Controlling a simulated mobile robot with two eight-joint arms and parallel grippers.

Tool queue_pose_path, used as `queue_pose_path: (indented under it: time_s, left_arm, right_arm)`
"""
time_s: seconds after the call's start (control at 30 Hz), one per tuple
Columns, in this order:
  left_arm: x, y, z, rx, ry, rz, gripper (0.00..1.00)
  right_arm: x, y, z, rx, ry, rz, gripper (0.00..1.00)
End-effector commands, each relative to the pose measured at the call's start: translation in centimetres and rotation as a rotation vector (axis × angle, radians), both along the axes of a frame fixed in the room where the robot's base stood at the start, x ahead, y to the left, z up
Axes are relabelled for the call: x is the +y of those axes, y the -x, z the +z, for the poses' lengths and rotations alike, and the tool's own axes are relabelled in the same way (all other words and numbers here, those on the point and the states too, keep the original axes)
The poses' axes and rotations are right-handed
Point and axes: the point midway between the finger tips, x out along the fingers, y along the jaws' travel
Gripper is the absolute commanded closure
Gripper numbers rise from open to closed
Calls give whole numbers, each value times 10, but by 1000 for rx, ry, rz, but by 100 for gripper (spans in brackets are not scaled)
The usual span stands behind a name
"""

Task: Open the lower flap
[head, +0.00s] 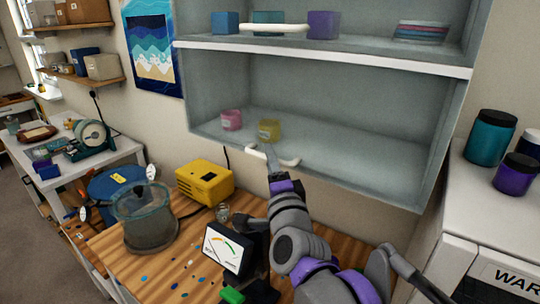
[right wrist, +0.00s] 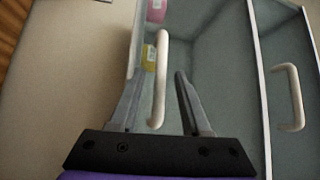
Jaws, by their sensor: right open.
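The lower flap (head: 345,165) is a clear pane across the front of the wall cabinet's lower compartment, and it looks closed. Its white bar handle (head: 288,162) sits along the bottom edge; it also shows upright in the right wrist view (right wrist: 161,75). My right gripper (head: 272,160) is at this handle. In the right wrist view its two fingers (right wrist: 160,85) are apart, with the handle between them. Whether either finger touches the handle, I cannot tell. My left gripper is not in view.
The upper flap has its own white handle (head: 274,29). Below are a yellow box (head: 205,182), a meter (head: 227,250) and a grey pot (head: 146,225) on the wooden bench. Jars (head: 487,138) stand at right.

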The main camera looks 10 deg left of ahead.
Motion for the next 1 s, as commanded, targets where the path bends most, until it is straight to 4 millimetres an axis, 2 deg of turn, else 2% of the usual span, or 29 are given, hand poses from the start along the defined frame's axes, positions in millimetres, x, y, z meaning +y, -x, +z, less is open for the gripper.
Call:
queue_pose_path:
  time_s: [0.2,0.47,0.73,1.0]
  left_arm:
    - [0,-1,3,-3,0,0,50]
    - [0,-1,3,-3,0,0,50]
    - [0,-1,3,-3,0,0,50]
    - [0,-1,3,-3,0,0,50]
  right_arm:
    - [6,-13,2,0,-1,0,53]
    - [7,-14,1,1,0,0,53]
    - [7,-14,1,1,0,0,100]
    - [7,-14,1,1,0,0,100]
